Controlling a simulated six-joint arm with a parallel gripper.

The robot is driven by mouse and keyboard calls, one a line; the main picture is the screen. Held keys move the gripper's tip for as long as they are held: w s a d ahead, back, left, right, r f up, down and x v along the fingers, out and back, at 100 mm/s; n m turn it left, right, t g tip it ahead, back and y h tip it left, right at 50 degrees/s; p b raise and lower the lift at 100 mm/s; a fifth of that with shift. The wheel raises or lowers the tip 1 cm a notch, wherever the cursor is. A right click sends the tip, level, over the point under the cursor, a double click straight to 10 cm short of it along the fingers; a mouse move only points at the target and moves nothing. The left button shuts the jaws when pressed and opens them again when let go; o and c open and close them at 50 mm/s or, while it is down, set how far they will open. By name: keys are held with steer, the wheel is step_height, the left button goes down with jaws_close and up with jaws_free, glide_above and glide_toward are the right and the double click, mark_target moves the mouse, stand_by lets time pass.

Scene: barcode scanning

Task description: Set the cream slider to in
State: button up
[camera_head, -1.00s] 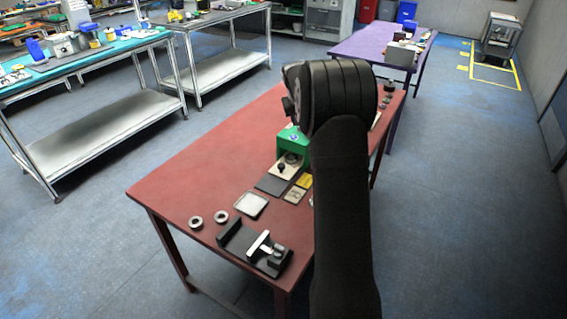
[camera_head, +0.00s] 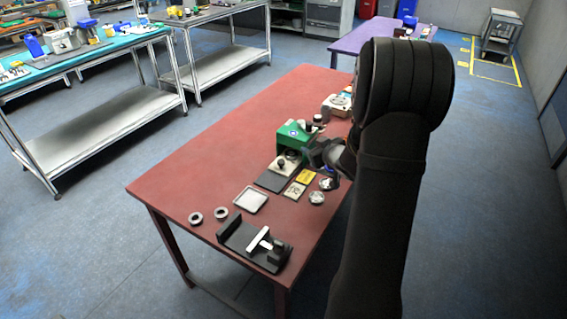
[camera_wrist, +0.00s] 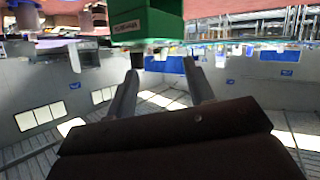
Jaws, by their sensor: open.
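A green box-shaped device (camera_head: 292,137) stands near the right edge of the red table. A pale cream slider plate (camera_head: 290,169) with a black knob sticks out at its near side, low down. My gripper (camera_head: 318,153) is just right of the green device in the head view, partly hidden by my own arm. In the wrist view my open gripper (camera_wrist: 161,68) has two separated fingers with nothing between them. The green device (camera_wrist: 147,18) appears upside down beyond the fingertips. I cannot make out the slider clearly in the wrist view.
On the red table (camera_head: 200,165), a dark pad (camera_head: 272,182), small yellow and pale plates, a white tray (camera_head: 250,199), two rings and a black fixture (camera_head: 252,245) lie nearer. A whitish device (camera_head: 339,103) stands behind the green one. The table's left side is clear.

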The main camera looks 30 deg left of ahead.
steer(key=s+d+f+g+y, duration=0.2)
steer(key=s+d+f+g, duration=0.1)
steer(key=s+f, duration=0.25)
glide_toward(282, 162)
steer(key=x, duration=0.9)
steer(key=shift+a, duration=0.1)
jaws_close()
steer(key=shift+w, duration=0.15)
